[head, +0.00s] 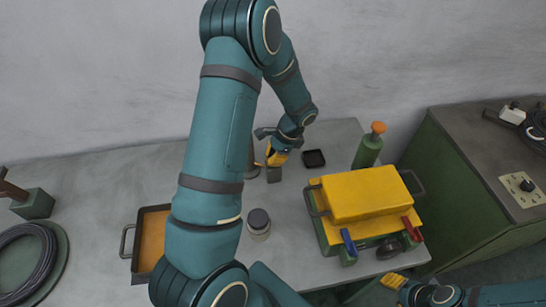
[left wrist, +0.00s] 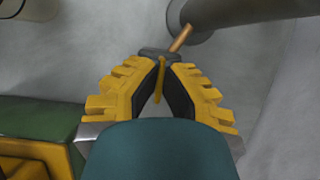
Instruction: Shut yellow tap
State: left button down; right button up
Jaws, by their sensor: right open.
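The yellow tap (left wrist: 159,76) shows in the left wrist view as a thin yellow lever by a dark block, with a copper-coloured pipe behind it. My left gripper (left wrist: 161,64) has its fingertips drawn together at this lever, which lies between the dark pads; it looks shut on it. The lower part of that view is blocked by a teal shape. In the head view my left gripper (head: 277,157) is at the back of the table, beside a grey upright cylinder partly behind my arm. My right gripper (head: 393,281) is open at the lower right, away from the tap.
A yellow-topped green machine (head: 368,197) with side handles stands on the right of the table. A green bottle with orange cap (head: 368,148), small black tray (head: 313,158), jar (head: 258,223) and orange-bottomed tray (head: 148,238) stand around. A green cabinet (head: 450,190) is at right.

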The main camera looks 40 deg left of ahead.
pick_arm(q)
jog(key=shift+s, duration=0.1)
jog(key=c, duration=1.1)
grip_release()
jog(key=shift+c, duration=0.2)
jog(key=v, duration=1.2)
jog(key=shift+f, duration=0.1)
